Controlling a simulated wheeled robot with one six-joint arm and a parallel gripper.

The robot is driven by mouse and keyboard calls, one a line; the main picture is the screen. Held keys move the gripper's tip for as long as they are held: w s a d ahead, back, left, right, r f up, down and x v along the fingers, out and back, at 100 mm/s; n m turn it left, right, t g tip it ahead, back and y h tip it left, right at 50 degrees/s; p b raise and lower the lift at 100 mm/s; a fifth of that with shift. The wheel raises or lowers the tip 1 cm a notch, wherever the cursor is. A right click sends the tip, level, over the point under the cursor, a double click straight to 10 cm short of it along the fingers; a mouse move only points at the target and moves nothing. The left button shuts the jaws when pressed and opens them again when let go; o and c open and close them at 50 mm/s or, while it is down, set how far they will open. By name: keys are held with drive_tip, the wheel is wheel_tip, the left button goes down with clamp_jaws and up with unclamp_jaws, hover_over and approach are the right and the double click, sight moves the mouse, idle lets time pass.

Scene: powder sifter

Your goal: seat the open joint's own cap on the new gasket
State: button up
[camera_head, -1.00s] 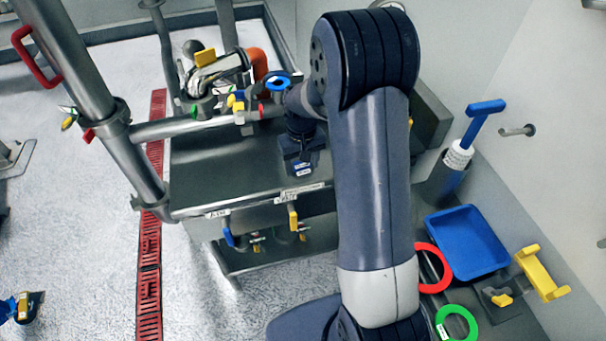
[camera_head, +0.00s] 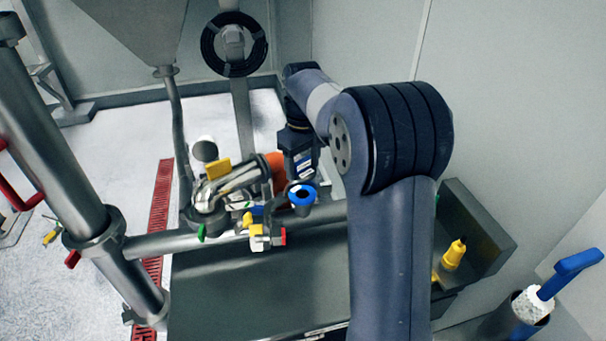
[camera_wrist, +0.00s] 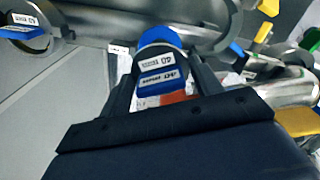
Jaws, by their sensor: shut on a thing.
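My gripper (camera_wrist: 160,65) is shut on a blue piece with white labels reading "40", which I take to be the cap (camera_wrist: 150,84). Its underside is hidden. I cannot tell whether the cap touches anything. In the wrist view a steel pipe (camera_wrist: 190,18) passes close beyond the held piece.
A steel elbow (camera_head: 236,182) with a yellow handle and an orange part (camera_head: 276,170) stand close to the gripper. A blue-tagged pipe end (camera_wrist: 25,32) shows at the wrist view's left.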

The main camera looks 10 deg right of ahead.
sight(301, 161)
drive_tip(key=shift+r+p, duration=0.15)
drive_tip(key=shift+p, duration=0.2)
drive_tip(key=shift+f+b, duration=1.7)
drive_tip(key=shift+f, duration=1.35)
drive_tip(key=shift+s+f, duration=0.1)
drive_tip(key=shift+f, duration=0.05)
drive_tip(key=shift+s+f+b, duration=0.3)
drive_tip(key=shift+s+f, duration=0.05)
drive_tip(key=shift+f, duration=0.55)
drive_tip(key=o, duration=1.1)
drive_tip(key=shift+a, duration=0.15)
drive_tip(key=shift+o, duration=0.2)
drive_tip(key=shift+r, duration=0.1)
drive_tip(key=shift+w+r, duration=0.1)
drive_tip(key=shift+r, duration=0.4)
wheel_tip(301, 161, up, 12)
drive_tip(key=shift+a+f+b, duration=0.1)
drive_tip(key=shift+f+b, duration=0.05)
drive_tip(key=shift+b, duration=0.25)
